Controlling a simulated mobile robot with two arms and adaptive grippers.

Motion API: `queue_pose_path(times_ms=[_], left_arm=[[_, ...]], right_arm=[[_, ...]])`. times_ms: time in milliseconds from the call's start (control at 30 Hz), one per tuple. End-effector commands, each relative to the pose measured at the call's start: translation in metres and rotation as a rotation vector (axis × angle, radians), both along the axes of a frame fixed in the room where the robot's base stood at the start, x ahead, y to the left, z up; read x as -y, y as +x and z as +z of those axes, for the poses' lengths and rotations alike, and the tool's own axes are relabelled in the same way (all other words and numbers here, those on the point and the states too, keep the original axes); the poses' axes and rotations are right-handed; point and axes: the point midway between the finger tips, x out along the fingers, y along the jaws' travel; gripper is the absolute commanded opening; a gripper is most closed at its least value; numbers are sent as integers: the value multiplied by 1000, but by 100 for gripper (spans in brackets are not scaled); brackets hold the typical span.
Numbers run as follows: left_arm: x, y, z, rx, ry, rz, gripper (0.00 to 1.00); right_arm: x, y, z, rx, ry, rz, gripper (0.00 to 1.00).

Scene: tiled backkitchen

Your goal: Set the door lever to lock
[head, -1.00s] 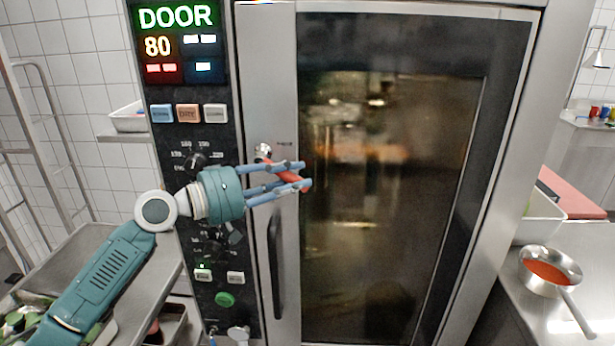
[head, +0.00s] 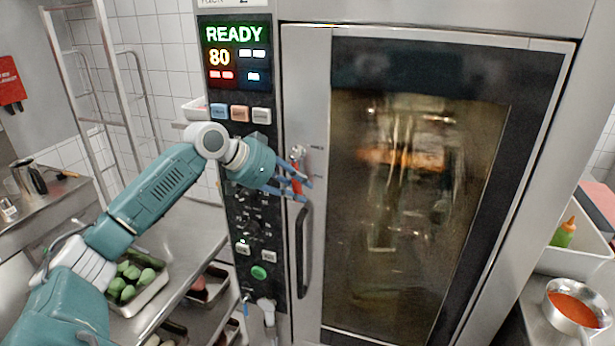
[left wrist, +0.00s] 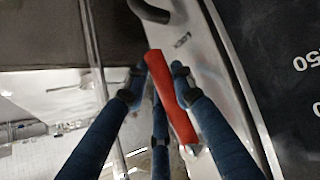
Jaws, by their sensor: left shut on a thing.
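The red door lever (head: 297,187) hangs from a silver pivot (head: 298,153) on the oven door's steel left frame. In the head view it points nearly straight down. My left gripper (head: 306,190) is shut on the lever, with its blue fingers around it. In the left wrist view the red lever (left wrist: 172,100) lies between the fingers (left wrist: 160,78). The fingers partly hide the lever in the head view. The display (head: 235,52) reads READY in green, with 80 below. The oven door (head: 320,270) sits closed against its frame. My right gripper is out of view.
A dark door handle (head: 303,250) is just below the lever. The control panel (head: 265,285) with knobs and buttons is left of it. A steel counter with a pan of red sauce (head: 573,308) is at right. A tray of green vegetables (head: 150,295) is at lower left.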

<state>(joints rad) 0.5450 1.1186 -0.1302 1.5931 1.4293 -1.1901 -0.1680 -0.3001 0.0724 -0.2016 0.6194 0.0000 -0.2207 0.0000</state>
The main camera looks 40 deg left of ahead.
Motion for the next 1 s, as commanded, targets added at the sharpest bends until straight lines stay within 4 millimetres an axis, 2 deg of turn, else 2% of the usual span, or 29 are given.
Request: queue_pose_path(times_ms=[33, 300, 533, 867, 900, 967, 1000], left_arm=[[-2, 0, 7, -2, 28, -1, 0], [-9, -2, 2, -29, 120, 1, 0], [-11, -2, 0, -36, 147, 0, 0], [-12, -3, -1, -38, 150, 0, 0], [-12, -3, -1, -38, 151, 1, 33], [-12, -3, -1, -39, 150, 2, 45], [-12, -3, -1, -39, 149, 1, 45]], right_arm=[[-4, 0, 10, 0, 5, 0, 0], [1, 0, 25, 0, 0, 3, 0], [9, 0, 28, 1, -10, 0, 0], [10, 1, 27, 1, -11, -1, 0], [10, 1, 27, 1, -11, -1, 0], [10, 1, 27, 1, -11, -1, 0], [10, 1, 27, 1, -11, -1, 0]])
